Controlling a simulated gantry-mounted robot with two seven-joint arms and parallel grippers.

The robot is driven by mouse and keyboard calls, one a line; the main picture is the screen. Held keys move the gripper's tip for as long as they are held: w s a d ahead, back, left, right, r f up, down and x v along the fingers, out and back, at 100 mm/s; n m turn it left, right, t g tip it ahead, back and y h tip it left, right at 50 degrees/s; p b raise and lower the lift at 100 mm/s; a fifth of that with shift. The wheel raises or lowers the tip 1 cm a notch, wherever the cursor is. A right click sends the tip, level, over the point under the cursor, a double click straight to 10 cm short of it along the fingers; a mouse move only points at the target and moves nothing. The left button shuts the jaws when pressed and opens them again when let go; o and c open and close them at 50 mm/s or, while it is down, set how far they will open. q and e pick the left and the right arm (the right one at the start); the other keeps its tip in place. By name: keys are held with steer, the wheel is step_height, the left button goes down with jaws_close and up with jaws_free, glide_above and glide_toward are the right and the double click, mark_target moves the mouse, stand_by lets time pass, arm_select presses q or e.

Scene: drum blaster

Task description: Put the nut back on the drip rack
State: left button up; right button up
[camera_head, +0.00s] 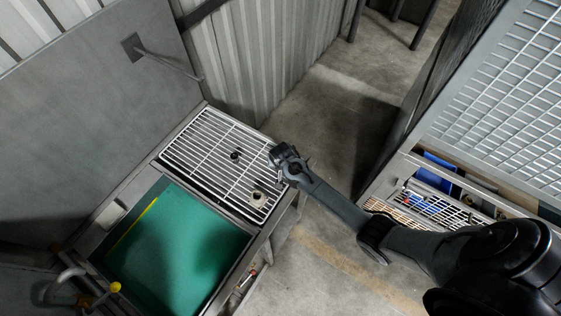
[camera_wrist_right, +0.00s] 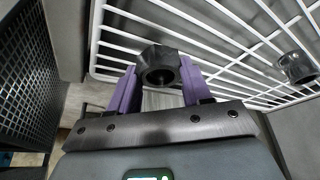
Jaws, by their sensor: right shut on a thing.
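The drip rack (camera_head: 208,148) is a white wire grid at the back of the washing cabinet; its bars also cross the right wrist view (camera_wrist_right: 205,42). My right gripper (camera_head: 281,158) is at the rack's right edge. In the right wrist view its purple fingers (camera_wrist_right: 158,84) are shut on a dark nut (camera_wrist_right: 158,64), with the nut's hole facing the camera. The rack's bars show behind the nut; whether it touches them I cannot tell. A black piece (camera_head: 235,155) and a metallic piece (camera_head: 258,197) lie on the rack. My left gripper is not in view.
A green basin (camera_head: 175,250) lies in front of the rack. A raised grey lid (camera_head: 95,110) stands at the left. A wire-mesh cage (camera_head: 510,100) and a shelf with a blue bin (camera_head: 437,172) stand at the right. Concrete floor (camera_head: 325,110) is clear between.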

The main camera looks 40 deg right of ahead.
steer(key=shift+f, duration=0.15)
steer(key=o, duration=1.2)
steer(key=p+v, duration=0.1)
steer(key=v, duration=1.1)
steer(key=s+a+r+n+y, duration=0.1)
steer(key=s+a+r+n, duration=0.1)
steer(key=s, duration=0.5)
steer(key=s+a+r+n+y, duration=0.1)
steer(key=s+a+n, duration=0.3)
steer(key=s, duration=0.4)
steer(key=s+a+r+n+y, duration=0.1)
steer(key=s+a+r+n, duration=0.2)
steer(key=s, duration=0.4)
steer(key=shift+s+a+r, duration=0.1)
steer(key=shift+s+r, duration=0.25)
steer(key=shift+r, duration=0.25)
steer(key=shift+r, duration=0.1)
step_height(320, 180, up, 12)
steer(key=p, duration=1.2)
